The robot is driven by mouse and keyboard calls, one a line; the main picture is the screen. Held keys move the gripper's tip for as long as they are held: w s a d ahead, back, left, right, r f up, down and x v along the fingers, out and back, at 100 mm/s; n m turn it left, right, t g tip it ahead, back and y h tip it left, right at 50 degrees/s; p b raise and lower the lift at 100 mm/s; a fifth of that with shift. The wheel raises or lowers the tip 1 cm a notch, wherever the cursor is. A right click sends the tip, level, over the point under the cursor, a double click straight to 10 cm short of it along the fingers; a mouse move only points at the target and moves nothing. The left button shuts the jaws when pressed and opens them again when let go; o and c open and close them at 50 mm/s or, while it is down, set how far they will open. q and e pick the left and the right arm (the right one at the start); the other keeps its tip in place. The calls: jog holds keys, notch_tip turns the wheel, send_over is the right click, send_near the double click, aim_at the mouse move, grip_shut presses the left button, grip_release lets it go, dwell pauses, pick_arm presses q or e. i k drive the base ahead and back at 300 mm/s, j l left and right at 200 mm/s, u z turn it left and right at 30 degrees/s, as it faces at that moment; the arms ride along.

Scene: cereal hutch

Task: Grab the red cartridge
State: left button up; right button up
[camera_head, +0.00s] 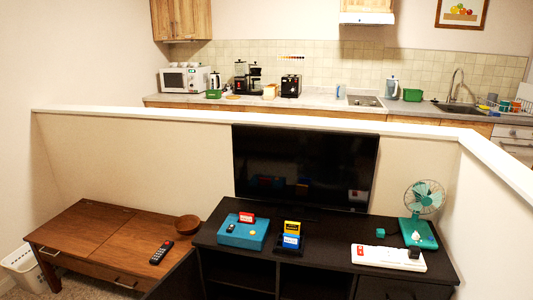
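A small red cartridge (247,217) with a pale label stands upright at the back of a blue console-like box (243,235). The box is on the left part of the black TV cabinet (325,250). I cannot tell whether the cartridge is seated in the box or only rests on it. A yellow cartridge (292,227) and a blue cartridge (291,241) stand in a dark holder to the right of the box. Neither of my grippers is in view.
A black TV (304,167) stands behind the box. A wooden table (100,238) with a remote (161,252) and a bowl (187,224) is at left. A low wall separates the kitchen counter.

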aim_at(244, 218)
jog(key=z, duration=0.35)
jog(key=j+z, duration=0.6)
jog(key=j, duration=0.2)
jog(key=j+z, duration=0.15)
jog(key=j, duration=0.5)
jog(key=j+z, duration=0.15)
jog(key=j, duration=0.5)
jog(key=k+j+z, duration=0.15)
jog(key=j, duration=0.5)
jog(key=k+j, duration=0.1)
jog(key=j, duration=0.55)
jog(key=k+j, duration=0.1)
jog(key=j, duration=0.55)
jog(key=k+j, duration=0.1)
jog(key=j, duration=0.55)
jog(key=l+u, duration=0.2)
jog(key=l, duration=0.6)
jog(key=l+u, duration=0.2)
jog(key=l, duration=0.6)
jog(key=k+l+u, duration=0.2)
jog(key=l, duration=0.6)
jog(key=i, duration=0.05)
